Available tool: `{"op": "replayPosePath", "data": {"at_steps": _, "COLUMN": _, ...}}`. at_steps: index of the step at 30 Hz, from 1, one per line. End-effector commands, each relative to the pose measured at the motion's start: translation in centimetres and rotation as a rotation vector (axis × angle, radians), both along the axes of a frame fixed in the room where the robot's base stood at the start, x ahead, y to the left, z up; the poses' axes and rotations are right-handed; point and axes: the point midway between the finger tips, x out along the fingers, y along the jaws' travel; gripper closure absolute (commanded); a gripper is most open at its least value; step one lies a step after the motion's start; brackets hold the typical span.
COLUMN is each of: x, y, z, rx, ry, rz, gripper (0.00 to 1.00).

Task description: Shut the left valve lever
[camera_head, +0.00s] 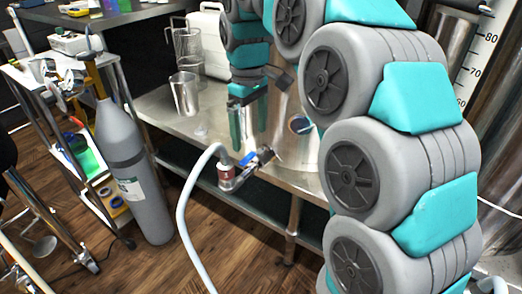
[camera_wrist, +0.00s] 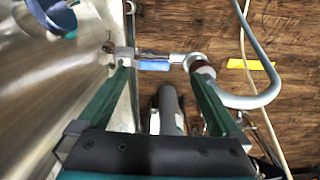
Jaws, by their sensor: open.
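A valve with a blue lever (camera_head: 249,157) sits on the steel vessel's outlet, with a pale hose (camera_head: 184,205) joined to it. The lever (camera_wrist: 153,66) lies roughly along the pipe in the wrist view. I see only this one blue lever clearly and cannot tell whether a second valve is hidden by my arm. My gripper (camera_wrist: 160,58) is open, its fingers spread to either side of the lever in the wrist view. I cannot tell whether it touches the lever. In the head view my arm hangs above and behind the valve.
A steel table (camera_head: 160,108) holds a metal cup (camera_head: 185,93) and a white canister (camera_head: 209,45). A grey gas cylinder (camera_head: 127,165) and a cart (camera_head: 98,205) stand at the left. Wooden floor is open in front.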

Motion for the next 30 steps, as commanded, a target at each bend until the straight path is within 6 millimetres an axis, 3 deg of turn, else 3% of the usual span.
{"op": "replayPosePath", "data": {"at_steps": 4, "x": 1.6, "y": 1.2, "z": 0.4, "rx": 0.002, "ry": -0.010, "rz": 0.043, "gripper": 0.00}}
{"op": "replayPosePath", "data": {"at_steps": 11, "x": 2.0, "y": 1.6, "z": -0.4, "rx": 0.002, "ry": -0.010, "rz": 0.058, "gripper": 0.00}}
{"op": "replayPosePath", "data": {"at_steps": 24, "x": 1.9, "y": 1.4, "z": -6.1, "rx": 0.002, "ry": -0.008, "rz": 0.056, "gripper": 0.00}}
{"op": "replayPosePath", "data": {"at_steps": 30, "x": 2.0, "y": 1.5, "z": -7.2, "rx": 0.004, "ry": -0.012, "rz": 0.055, "gripper": 0.00}}
